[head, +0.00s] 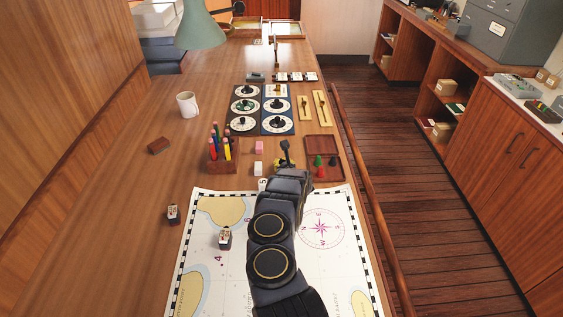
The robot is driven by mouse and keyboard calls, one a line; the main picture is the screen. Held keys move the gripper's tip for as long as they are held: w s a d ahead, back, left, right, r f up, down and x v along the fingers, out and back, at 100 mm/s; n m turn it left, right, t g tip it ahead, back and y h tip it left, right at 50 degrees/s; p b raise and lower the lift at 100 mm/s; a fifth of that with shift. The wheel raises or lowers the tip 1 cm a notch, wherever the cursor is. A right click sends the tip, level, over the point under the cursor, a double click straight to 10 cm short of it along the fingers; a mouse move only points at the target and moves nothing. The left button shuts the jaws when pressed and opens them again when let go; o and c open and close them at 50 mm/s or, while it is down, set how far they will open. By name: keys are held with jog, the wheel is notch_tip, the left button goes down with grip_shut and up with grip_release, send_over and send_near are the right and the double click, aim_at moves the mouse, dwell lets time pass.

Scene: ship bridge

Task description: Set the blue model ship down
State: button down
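My arm reaches over the sea chart (200,270) from the bottom of the head view and hides its own end. My gripper is not clearly visible beyond the dark wrist (288,186), so I cannot see whether its fingers are open or shut. I cannot make out a blue model ship; it may be hidden by the arm. Two small white-topped blocks stand at the left: one on the chart (225,238), one on the bare wood (173,214). A small dark and yellow object (285,153) shows just beyond the wrist.
A dial panel (262,108) and mug (187,104) are farther back. A wooden rail (365,190) edges the table's right side.

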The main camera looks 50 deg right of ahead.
jog(key=shift+f, duration=0.1)
jog(key=c, duration=1.2)
grip_release()
jog(key=shift+o, duration=0.2)
